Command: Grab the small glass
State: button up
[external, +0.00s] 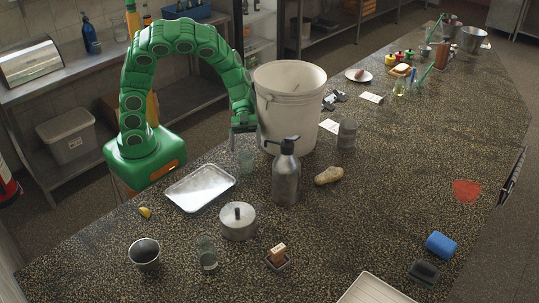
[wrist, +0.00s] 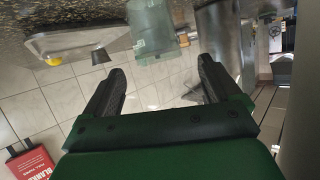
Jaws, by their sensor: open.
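A small greenish clear glass (external: 247,161) stands on the speckled counter between the metal tray and the white bucket. In the wrist view the glass (wrist: 152,35) is just beyond my fingertips, roughly centred between them, with a gap. My gripper (external: 243,128) is above and close to the glass in the external view. Its two dark fingers are spread with nothing between them in the wrist view (wrist: 160,78). Another clear glass (external: 207,256) stands near the front of the counter, beside the lidded pot.
The white bucket (external: 284,95) stands right beside my gripper. A pump bottle (external: 285,178) stands right of the small glass. The metal tray (external: 200,188) lies to its left. A lidded pot (external: 238,224), metal cup (external: 144,254) and potato (external: 328,176) are nearby.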

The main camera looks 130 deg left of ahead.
aim_at(246, 151)
jog(key=shift+f, duration=0.45)
jog(key=shift+w+d+f, duration=0.5)
jog(key=shift+w+f, duration=0.05)
jog(key=shift+f, duration=0.25)
jog(key=shift+w+d+f, duration=0.35)
jog(key=shift+w+d, duration=0.05)
jog(key=shift+w, duration=0.05)
jog(key=c, duration=1.2)
jog(key=shift+r, duration=0.1)
